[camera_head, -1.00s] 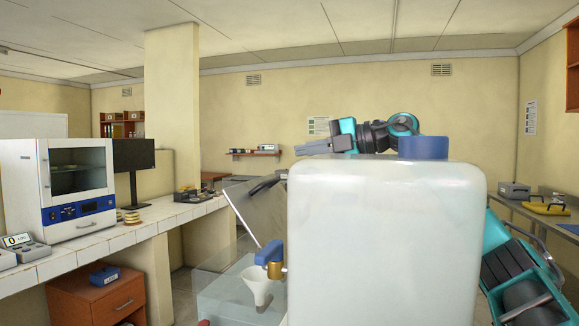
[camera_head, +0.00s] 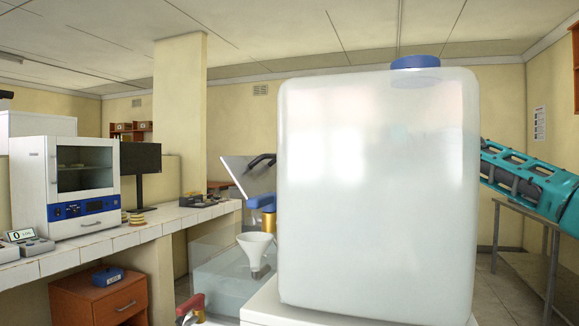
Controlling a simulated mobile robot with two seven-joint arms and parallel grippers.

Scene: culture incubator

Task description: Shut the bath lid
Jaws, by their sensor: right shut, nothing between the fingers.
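The bath lid (camera_head: 238,178) is a pale, see-through panel standing raised and tilted at the left of the large jug. A dark bar that looks like its handle (camera_head: 262,160) is near its top edge. The clear-walled bath (camera_head: 215,275) is below it, partly hidden by a white funnel and the jug. My right arm comes in from the right and passes behind the jug. The jug hides its gripper, so I cannot see whether it touches the lid. My left gripper is out of view.
The large translucent jug (camera_head: 378,190) with a blue cap blocks the middle. Its blue-handled tap (camera_head: 262,203) sits above the funnel (camera_head: 255,250). A red-handled fitting (camera_head: 190,308) is at the bottom. An incubator (camera_head: 72,185) stands on the left bench; a drawer cabinet (camera_head: 102,300) is below.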

